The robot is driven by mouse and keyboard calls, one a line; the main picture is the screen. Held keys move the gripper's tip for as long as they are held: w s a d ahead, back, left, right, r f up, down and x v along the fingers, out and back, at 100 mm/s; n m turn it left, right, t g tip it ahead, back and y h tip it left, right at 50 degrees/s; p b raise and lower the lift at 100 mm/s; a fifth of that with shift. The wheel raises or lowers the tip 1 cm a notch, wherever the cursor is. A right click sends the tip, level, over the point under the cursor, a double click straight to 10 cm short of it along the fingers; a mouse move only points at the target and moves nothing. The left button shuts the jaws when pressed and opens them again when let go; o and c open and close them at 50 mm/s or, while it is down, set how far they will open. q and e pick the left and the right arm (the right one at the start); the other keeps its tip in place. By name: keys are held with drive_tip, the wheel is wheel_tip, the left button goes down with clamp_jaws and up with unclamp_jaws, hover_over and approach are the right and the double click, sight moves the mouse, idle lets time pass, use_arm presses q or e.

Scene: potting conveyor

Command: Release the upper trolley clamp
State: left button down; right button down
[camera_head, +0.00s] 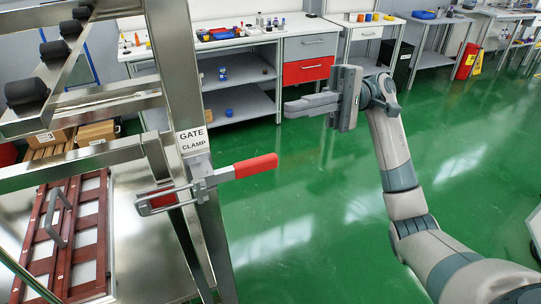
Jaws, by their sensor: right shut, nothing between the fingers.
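My left gripper is not in view.
The steel frame (178,65) with black rollers (27,92) fills the left side. A dark red slatted panel (90,235) with a grey handle lies below it. Workbenches (280,45) with tools line the back. Green floor (310,230) is open right of the clamp.

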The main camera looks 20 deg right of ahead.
sight(240, 170)
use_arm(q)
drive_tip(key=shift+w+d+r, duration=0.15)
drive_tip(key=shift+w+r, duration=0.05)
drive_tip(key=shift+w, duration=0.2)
use_arm(e)
drive_tip(key=shift+s+d+n+h, duration=0.15)
drive_tip(key=shift+s+n+h, duration=0.65)
drive_tip(key=shift+s+n, duration=0.3)
drive_tip(key=shift+w, duration=0.1)
